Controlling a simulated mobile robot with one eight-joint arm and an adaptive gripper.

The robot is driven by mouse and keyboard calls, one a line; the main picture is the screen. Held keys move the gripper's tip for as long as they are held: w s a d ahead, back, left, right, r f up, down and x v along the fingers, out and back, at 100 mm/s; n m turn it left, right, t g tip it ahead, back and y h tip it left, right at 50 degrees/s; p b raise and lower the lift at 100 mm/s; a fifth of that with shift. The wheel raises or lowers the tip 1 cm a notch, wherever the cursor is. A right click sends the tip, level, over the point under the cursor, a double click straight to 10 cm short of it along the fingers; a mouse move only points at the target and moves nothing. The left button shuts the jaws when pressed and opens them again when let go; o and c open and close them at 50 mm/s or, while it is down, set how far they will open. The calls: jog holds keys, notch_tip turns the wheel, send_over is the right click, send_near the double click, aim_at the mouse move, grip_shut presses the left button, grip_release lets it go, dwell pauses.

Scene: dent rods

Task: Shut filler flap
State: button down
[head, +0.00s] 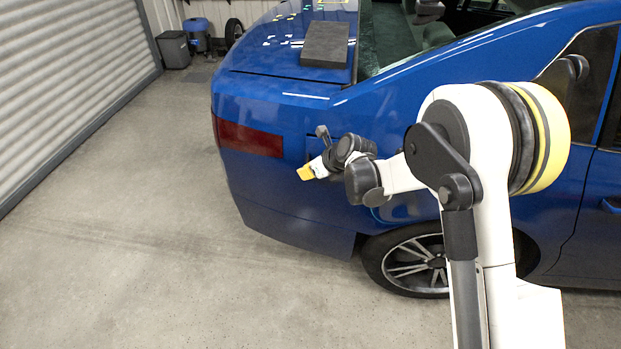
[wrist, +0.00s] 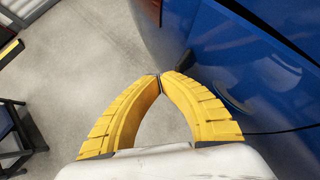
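The blue car (head: 400,110) stands with its rear corner towards my arm. My gripper (head: 306,173) is beside the rear side panel, behind the rear wheel and below the tail light (head: 248,139). Its yellow fingers meet at the tips in the wrist view (wrist: 160,78), with nothing between them. In the wrist view, a dark small part (wrist: 183,65) and a rounded greyish piece (wrist: 232,98) show on the car's side just right of the fingers. The rounded piece may be the filler flap; I cannot tell how far open it is. In the head view my arm covers much of that panel.
A grey box (head: 325,44) sits on the boot lid. The rear wheel (head: 412,262) is below my arm. Clear concrete floor (head: 130,230) lies left of the car, up to a roller door (head: 60,90). A dark bin (head: 173,49) stands at the back.

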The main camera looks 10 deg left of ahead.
jog(key=shift+w+a+f, duration=0.1)
jog(key=shift+w+a, duration=0.15)
jog(key=shift+w, duration=0.4)
jog(key=shift+w+a+f, duration=0.1)
jog(key=shift+w+a, duration=0.1)
jog(key=shift+w, duration=0.4)
